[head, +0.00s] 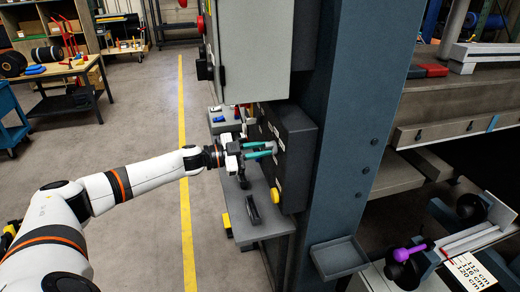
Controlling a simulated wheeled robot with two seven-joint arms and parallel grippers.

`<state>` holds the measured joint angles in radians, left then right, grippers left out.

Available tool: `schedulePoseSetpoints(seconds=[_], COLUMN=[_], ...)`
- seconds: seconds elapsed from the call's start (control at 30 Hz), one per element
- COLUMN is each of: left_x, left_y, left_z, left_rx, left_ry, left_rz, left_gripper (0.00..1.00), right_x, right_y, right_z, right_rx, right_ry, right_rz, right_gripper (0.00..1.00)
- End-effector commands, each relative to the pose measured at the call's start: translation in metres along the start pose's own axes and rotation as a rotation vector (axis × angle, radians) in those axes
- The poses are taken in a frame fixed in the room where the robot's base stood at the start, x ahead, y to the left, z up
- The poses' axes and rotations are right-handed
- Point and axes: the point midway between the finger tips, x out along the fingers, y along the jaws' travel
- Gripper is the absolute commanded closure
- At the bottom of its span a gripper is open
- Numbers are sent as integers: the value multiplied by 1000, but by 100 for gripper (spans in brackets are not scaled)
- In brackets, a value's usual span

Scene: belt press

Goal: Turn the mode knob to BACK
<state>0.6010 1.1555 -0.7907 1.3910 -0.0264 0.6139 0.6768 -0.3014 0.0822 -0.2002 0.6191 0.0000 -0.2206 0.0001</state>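A dark control box (296,160) is mounted on the left side of the blue-grey press column, below a light grey cabinet. My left gripper (272,149) reaches in from the left, with its two teal fingers pointing at the box's left-facing panel. The fingertips are at or very near the panel, with a narrow gap between the fingers. The mode knob cannot be made out; the fingers may cover it. Whether they touch or hold it does not show. The panel's markings, including BACK, are too small to read. My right gripper is not in view.
A yellow button (275,197) sits low on the box. A grey bench (262,222) lies under my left gripper. The grey cabinet (254,50) hangs above, and the column (350,130) stands to the right. Open floor (145,235) lies left.

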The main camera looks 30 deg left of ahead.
Motion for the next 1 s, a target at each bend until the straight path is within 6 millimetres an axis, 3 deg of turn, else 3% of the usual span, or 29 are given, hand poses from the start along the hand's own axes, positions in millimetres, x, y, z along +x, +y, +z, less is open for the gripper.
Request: schedulePoseSetpoints(seconds=[0.03, 0.1, 0.27, 0.5, 0.8, 0.83, 0.93, 1.0], left_x=[0, 0, 0, 0, 0, 0, 0, 0], left_y=[0, 0, -2, -3, -2, -2, -2, -2], left_z=[0, 0, -2, -3, 0, 0, 0, 0], left_rx=[0, 0, 41, 320, 344, 344, 343, 342], left_ry=[0, 0, -1, -1, 0, 0, 0, 0], left_rz=[0, 0, 0, 1, -1, -1, -1, -1], left_gripper=[91, 100, 100, 100, 100, 82, 65, 65], right_x=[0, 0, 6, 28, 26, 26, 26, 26], right_y=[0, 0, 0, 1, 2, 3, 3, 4], right_z=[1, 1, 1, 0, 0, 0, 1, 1], right_rx=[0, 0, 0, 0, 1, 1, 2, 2], right_ry=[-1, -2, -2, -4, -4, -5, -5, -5], right_rz=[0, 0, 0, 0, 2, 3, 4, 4], right_gripper=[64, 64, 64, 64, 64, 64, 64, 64])
